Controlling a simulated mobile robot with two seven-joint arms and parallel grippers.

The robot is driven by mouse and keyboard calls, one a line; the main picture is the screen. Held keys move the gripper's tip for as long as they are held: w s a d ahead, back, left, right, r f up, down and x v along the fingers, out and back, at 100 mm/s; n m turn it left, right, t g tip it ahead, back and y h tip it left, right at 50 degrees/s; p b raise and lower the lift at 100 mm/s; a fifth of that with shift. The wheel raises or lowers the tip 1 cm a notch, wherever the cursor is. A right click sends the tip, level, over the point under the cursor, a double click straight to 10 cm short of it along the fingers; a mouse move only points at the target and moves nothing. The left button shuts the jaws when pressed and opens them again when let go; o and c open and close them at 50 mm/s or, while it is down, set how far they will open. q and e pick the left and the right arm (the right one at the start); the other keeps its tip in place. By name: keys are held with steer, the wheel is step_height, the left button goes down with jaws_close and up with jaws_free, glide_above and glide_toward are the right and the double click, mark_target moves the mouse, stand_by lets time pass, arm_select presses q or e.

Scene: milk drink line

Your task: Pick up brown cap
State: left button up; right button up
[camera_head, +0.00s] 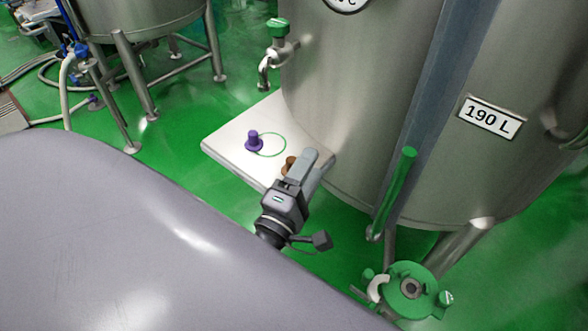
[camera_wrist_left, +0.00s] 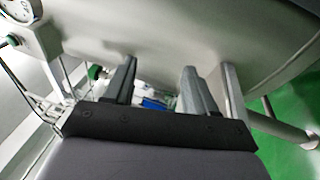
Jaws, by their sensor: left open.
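The brown cap (camera_head: 289,163) stands on the white platform (camera_head: 222,139) beside the large tank, in the head view. It is partly hidden by the fingers of my left gripper (camera_head: 313,160). The gripper's fingers overlap the cap's right side in the picture; I cannot tell whether they touch it. The cap is not visible there. My right gripper is in neither view.
A purple cap-like piece (camera_head: 254,141) stands on the platform by a green ring outline (camera_head: 273,145). The large steel tank (camera_head: 350,110) rises behind. A tap with a green handle (camera_head: 278,29) juts out above the platform. A green valve fitting (camera_head: 411,290) sits lower right.

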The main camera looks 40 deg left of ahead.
mark_target(292, 157)
arm_select(q)
steer(key=a+f+n+g+y, duration=0.1)
steer(key=a+n+g+y, duration=0.1)
steer(key=n, duration=0.5)
steer(key=w+a+f+n+g+y+b, duration=0.1)
steer(key=f+n+g, duration=0.1)
steer(key=n, duration=0.5)
steer(key=w+a+f+n+g+y, duration=0.1)
steer(key=a+f+n+g+y, duration=0.1)
steer(key=n, duration=0.4)
steer(key=shift+w+a+n+g+y, duration=0.15)
steer(key=shift+a+n+g+y, duration=0.2)
steer(key=shift+g, duration=0.45)
steer(key=shift+w+d+f+n+g+b, duration=0.15)
steer(key=shift+f+n+g+b, duration=0.15)
steer(key=shift+f+n, duration=0.2)
steer(key=shift+x, duration=3.4)
jaws_close()
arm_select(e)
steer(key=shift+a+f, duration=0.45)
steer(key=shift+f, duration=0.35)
